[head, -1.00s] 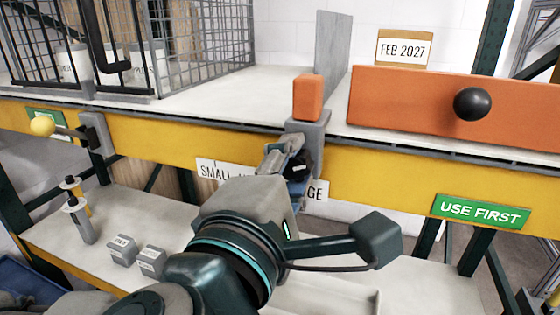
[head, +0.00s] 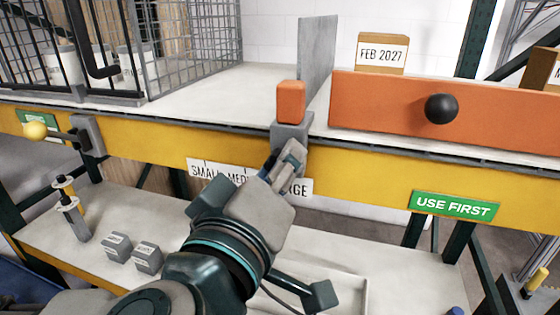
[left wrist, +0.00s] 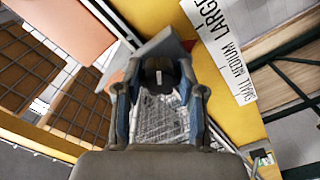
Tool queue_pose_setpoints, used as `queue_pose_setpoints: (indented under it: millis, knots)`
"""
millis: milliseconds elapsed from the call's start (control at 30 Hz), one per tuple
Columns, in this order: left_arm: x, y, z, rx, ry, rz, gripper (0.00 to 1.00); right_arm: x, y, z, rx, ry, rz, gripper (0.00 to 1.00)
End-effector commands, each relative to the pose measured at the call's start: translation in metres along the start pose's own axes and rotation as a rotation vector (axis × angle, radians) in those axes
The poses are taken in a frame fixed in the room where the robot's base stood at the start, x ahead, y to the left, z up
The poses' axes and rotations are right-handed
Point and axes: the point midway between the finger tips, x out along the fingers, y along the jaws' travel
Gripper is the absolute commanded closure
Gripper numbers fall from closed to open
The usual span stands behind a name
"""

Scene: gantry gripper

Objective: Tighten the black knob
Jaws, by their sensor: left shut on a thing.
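My left gripper (head: 287,163) reaches up to the underside of a grey bracket (head: 291,132) that carries an orange block (head: 291,101) at the yellow beam's edge. It is shut on a black knob (left wrist: 158,73), which shows dark between the two fingers in the left wrist view, close under the bracket. In the head view the fingers hide this knob. Another black part, a round ball handle (head: 441,109), sits on the orange panel to the right, apart from the gripper. My right gripper is not in view.
The yellow beam (head: 360,170) carries a size label (head: 200,170) and a green USE FIRST sign (head: 453,205). A wire cage (head: 190,50) stands at left. A yellow ball lever (head: 35,130) sticks out. Small grey blocks (head: 148,257) lie on the lower shelf.

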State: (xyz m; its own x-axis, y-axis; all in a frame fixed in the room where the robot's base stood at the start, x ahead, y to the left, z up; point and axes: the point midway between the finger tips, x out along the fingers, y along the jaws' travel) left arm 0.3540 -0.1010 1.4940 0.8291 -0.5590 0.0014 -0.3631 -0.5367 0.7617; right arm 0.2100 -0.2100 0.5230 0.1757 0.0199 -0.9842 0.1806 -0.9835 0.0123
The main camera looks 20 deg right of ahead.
Motion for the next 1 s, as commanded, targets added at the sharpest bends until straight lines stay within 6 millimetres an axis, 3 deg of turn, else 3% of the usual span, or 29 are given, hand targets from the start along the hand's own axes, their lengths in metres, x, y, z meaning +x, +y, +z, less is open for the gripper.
queue_pose_setpoints:
  millis: [500,1000]
  knots:
    - [0.001,-0.004,0.004,0.369,-0.013,-0.008,0.96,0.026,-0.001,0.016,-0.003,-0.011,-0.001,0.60]
    - [0.002,-0.005,0.003,0.453,-0.011,-0.008,0.96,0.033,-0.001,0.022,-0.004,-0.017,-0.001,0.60]
